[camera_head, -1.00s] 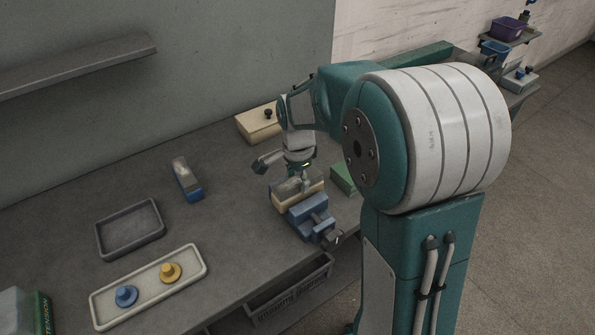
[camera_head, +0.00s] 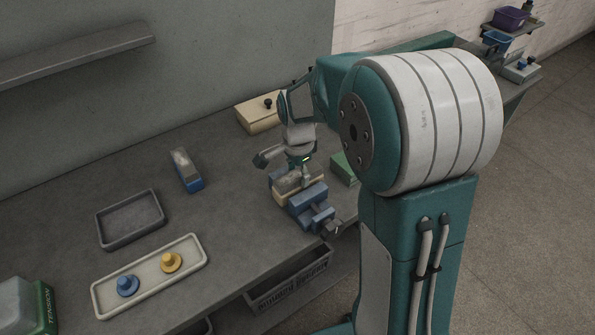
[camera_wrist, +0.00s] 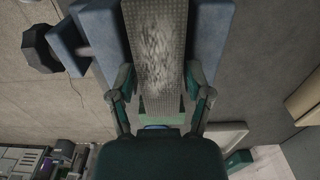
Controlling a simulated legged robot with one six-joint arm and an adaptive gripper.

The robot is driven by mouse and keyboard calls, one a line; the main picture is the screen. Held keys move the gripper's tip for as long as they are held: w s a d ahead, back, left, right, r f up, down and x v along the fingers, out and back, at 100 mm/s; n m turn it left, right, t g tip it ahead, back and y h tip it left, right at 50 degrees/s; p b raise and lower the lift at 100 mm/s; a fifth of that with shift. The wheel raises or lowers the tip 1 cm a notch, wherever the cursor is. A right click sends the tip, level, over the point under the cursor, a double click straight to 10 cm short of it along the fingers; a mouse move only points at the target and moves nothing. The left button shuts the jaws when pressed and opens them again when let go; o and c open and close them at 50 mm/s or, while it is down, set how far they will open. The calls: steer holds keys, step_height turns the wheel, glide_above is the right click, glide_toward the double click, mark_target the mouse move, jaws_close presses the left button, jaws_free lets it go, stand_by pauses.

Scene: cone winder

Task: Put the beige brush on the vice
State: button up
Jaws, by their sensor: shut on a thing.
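The beige brush (camera_head: 290,184) is held in my gripper (camera_head: 303,174), with its bristle face up. In the wrist view the brush (camera_wrist: 156,45) runs lengthwise between my fingers (camera_wrist: 158,92), which are shut on its sides. The blue vice (camera_head: 311,203) stands near the bench's front edge. In the wrist view the blue vice (camera_wrist: 105,40) shows beneath and on both sides of the brush. The brush overlaps the vice's far part in the head view. I cannot tell whether they touch.
A cream box (camera_head: 257,116) stands behind my gripper, and a green box (camera_head: 344,168) is to its right. A blue-based brush (camera_head: 186,170), a dark tray (camera_head: 155,217) and a pale tray (camera_head: 197,272) with two knobbed pieces lie left. Bench between is clear.

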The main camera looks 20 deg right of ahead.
mark_target(297, 174)
steer(key=shift+f, duration=0.1)
steer(key=o, duration=1.3)
step_height(297, 174, up, 12)
steer(key=s+r+n+t, duration=0.1)
steer(key=s+n+t, duration=0.1)
steer(key=s+n, duration=0.2)
steer(key=s+r+n+t, duration=0.1)
steer(key=s+n, duration=0.4)
steer(key=s, duration=0.5)
steer(key=s+n+t, duration=0.2)
steer(key=s+n, duration=0.3)
steer(key=s, duration=0.2)
steer(key=shift+r+t, duration=0.3)
steer(key=shift+r, duration=0.1)
